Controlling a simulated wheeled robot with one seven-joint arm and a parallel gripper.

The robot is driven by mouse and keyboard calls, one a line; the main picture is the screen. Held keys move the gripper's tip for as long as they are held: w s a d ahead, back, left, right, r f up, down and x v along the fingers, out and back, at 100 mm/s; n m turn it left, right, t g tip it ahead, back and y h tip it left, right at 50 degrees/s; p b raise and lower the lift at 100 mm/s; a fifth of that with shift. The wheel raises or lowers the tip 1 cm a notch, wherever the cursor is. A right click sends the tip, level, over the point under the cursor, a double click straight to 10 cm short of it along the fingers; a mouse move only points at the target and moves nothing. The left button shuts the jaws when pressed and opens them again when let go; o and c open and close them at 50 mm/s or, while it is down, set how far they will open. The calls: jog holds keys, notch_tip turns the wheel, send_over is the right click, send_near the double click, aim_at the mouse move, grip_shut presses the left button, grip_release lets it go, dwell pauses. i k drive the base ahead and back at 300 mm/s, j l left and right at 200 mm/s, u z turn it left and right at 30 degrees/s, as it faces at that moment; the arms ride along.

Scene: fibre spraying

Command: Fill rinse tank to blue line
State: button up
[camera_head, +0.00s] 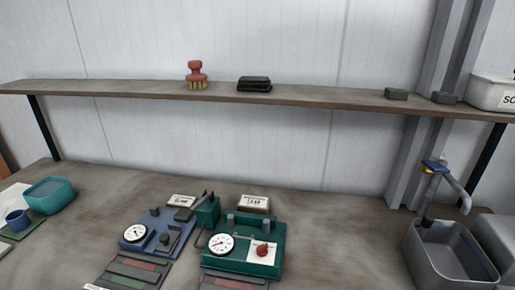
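A grey open-topped tank (415,262) stands at the lower right, partly cut off by the bottom edge of the picture. A grey tap (457,188) rises behind it, with a blue and yellow piece (434,166) at its top. No blue line is visible on the part of the tank that shows. I cannot tell whether there is water in it or whether any is flowing. My gripper is not in view.
A blue device (158,232) and a green device (243,246), both with dials, sit mid-bench. A shelf (320,99) above holds a red brush (196,74). Bench between green device and tank is clear.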

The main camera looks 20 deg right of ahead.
aim_at(436, 166)
jog(key=l+z, duration=0.1)
jog(key=z, duration=0.25)
jog(key=l+z, duration=0.1)
jog(key=z, duration=0.2)
jog(key=l+z, duration=0.1)
jog(key=z, duration=0.25)
